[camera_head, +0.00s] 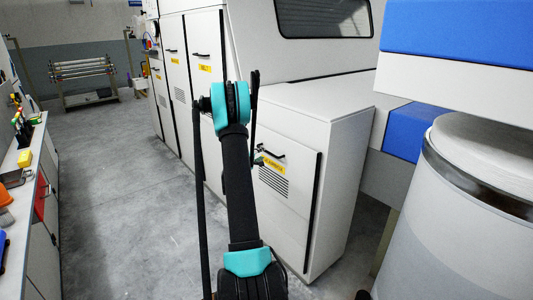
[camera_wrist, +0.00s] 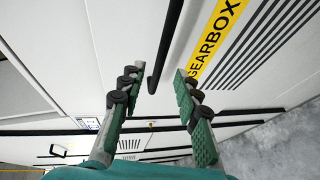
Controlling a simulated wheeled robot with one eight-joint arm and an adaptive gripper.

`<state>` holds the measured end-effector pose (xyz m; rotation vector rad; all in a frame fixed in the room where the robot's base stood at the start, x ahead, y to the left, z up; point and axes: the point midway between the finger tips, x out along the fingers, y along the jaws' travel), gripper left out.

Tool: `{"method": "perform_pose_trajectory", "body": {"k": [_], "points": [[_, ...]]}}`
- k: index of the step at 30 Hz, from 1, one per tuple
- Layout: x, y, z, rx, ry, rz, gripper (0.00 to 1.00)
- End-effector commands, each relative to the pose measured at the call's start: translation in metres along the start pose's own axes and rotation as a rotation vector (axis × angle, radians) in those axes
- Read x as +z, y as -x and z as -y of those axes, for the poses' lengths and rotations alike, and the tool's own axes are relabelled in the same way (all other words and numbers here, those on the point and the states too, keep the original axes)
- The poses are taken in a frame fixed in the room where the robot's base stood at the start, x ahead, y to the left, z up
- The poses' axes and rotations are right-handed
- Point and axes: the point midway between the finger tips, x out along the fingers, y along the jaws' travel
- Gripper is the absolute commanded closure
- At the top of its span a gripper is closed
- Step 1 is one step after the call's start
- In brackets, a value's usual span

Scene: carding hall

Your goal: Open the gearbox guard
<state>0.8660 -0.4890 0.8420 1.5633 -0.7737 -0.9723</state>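The gearbox guard (camera_head: 290,200) is a white door panel with a yellow label and vent slots, on the low white housing right of my arm. It looks shut. Its black bar handle (camera_head: 271,154) is near the top left. In the wrist view the yellow label (camera_wrist: 215,40) reads "GEARBOX" and the black handle (camera_wrist: 166,45) runs down between my fingers. My gripper (camera_wrist: 158,76) is open, with one green-padded finger on each side of the handle's lower end and gaps beside it. In the head view my arm hides the guard's left part.
Tall white cabinet doors (camera_head: 175,75) with yellow labels stand behind to the left. A large white drum (camera_head: 445,235) is close at the right. A workbench (camera_head: 30,160) with tools lines the left. The grey floor (camera_head: 120,200) between is clear.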

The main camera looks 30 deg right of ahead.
Motion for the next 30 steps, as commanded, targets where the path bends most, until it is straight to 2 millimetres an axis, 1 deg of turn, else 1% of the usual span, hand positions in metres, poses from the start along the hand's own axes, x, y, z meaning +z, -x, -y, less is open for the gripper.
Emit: {"method": "perform_pose_trajectory", "body": {"k": [1, 3, 9, 15, 23, 26, 30], "points": [[0.002, -0.011, 0.000, 0.000, -0.001, 0.003, 0.67], [0.001, -0.024, 0.000, 0.000, -0.001, 0.001, 0.67], [0.000, -0.052, 0.000, 0.000, 0.000, 0.001, 0.67], [0.001, -0.064, 0.000, 0.000, 0.000, 0.001, 0.67], [0.000, -0.065, 0.000, 0.000, 0.000, 0.000, 0.67], [0.000, -0.065, 0.000, 0.000, 0.000, 0.000, 0.77], [0.000, -0.065, 0.000, 0.000, 0.000, 0.000, 0.95]]}}
